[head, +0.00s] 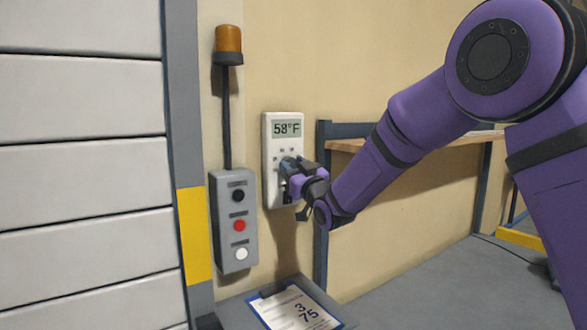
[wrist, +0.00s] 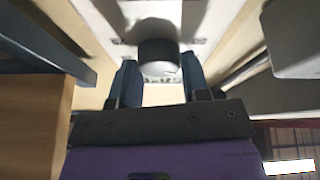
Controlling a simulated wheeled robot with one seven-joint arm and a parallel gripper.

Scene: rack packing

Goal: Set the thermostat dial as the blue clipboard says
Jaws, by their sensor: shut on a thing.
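The white thermostat (head: 269,135) is on the wall, and its display (head: 287,129) reads 58°F. My gripper (head: 288,172) is at the thermostat's lower half and hides its dial in the head view. In the wrist view the dark round dial (wrist: 159,52) sits between the two blue fingertips of my gripper (wrist: 160,70), which is shut on it. The blue clipboard (head: 255,311) lies low in front of the wall; its white sheet shows a large 3 and 75 under small print I cannot read.
A grey control box (head: 226,221) with black, red and white buttons stands left of the thermostat, below an amber beacon (head: 228,40). A shuttered door (head: 80,180) is at far left. A wooden-topped bench (head: 350,145) stands to the right, close behind my arm.

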